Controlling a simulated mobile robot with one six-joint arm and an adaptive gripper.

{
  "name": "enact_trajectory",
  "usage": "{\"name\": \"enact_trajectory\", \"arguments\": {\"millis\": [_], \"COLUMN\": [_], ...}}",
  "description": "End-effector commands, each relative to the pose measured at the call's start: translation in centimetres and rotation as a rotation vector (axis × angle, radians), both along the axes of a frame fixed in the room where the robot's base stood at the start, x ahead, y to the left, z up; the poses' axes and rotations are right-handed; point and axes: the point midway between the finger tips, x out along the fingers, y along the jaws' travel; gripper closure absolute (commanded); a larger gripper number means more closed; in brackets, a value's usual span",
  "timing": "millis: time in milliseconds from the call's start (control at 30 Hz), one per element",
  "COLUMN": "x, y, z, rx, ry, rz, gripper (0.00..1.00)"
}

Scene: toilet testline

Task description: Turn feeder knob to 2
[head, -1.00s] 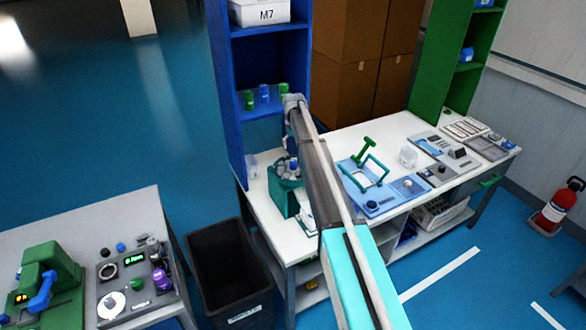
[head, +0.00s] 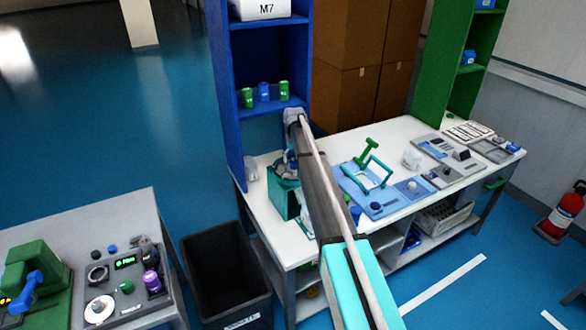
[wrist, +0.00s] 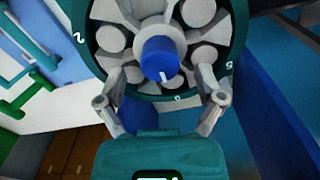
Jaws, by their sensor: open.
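The feeder is a teal unit (head: 284,197) on the white bench in the head view, mostly behind my arm. In the wrist view its round teal dial (wrist: 238,30) carries white numbers: a 2 at left, a 5 at right and a small, hard-to-read digit at the bottom. Grey round parts ring the blue feeder knob (wrist: 158,55) at the centre. The knob's white mark points down in the picture, near the bottom digit. My gripper (wrist: 164,75) is open, with one grey finger on each side of the knob; contact cannot be told.
A blue shelf (head: 235,125) stands just behind the feeder. A blue board with a teal handle (head: 372,172) lies to the right on the bench. A black bin (head: 225,270) stands on the floor at left, beside another table with devices (head: 125,285).

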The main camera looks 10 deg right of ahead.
Motion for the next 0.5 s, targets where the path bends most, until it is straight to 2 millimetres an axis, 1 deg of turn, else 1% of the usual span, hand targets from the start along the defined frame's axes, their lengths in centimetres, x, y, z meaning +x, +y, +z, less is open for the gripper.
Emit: {"name": "enact_trajectory", "arguments": {"millis": [33,200,500], "x": [0.0,0.0,0.0], "y": [0.0,0.0,0.0], "z": [-0.8,-1.8,-2.5], "rx": [0.0,0.0,0.0], "ry": [0.0,0.0,0.0], "rz": [0.0,0.0,0.0], "gripper": [0.13,0.13,0.13]}}
